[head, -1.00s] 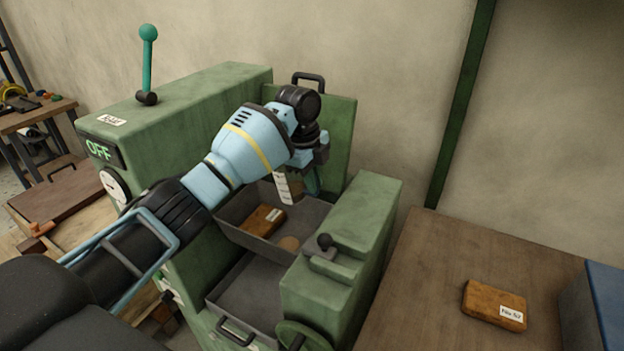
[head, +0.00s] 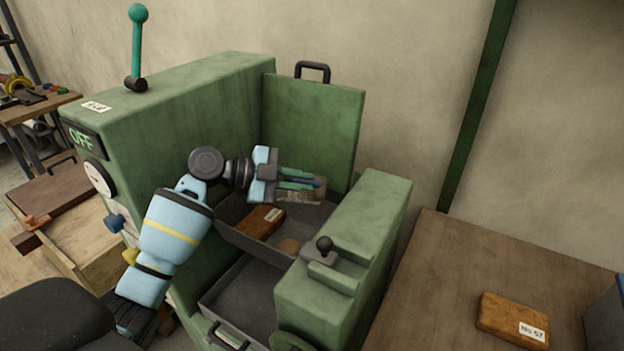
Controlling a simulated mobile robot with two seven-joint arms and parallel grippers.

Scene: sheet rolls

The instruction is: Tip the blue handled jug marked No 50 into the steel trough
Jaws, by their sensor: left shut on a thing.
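My left gripper (head: 300,180) is over the green machine, with its fingers pointing right. It is shut on a small see-through, brownish vessel (head: 313,194) with a bit of blue between the fingers, which looks like the handled jug. The fingers partly hide it, and no No 50 mark can be read. The jug appears held on its side above the upper grey steel trough (head: 254,246). My right gripper is not in view.
A lower grey tray (head: 245,300) sits below the trough. The green machine (head: 190,105) has a raised back plate (head: 318,125) and a right housing (head: 350,240) flanking the trough. A brown block marked No 57 (head: 505,313) lies on the right table (head: 430,275), otherwise mostly clear.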

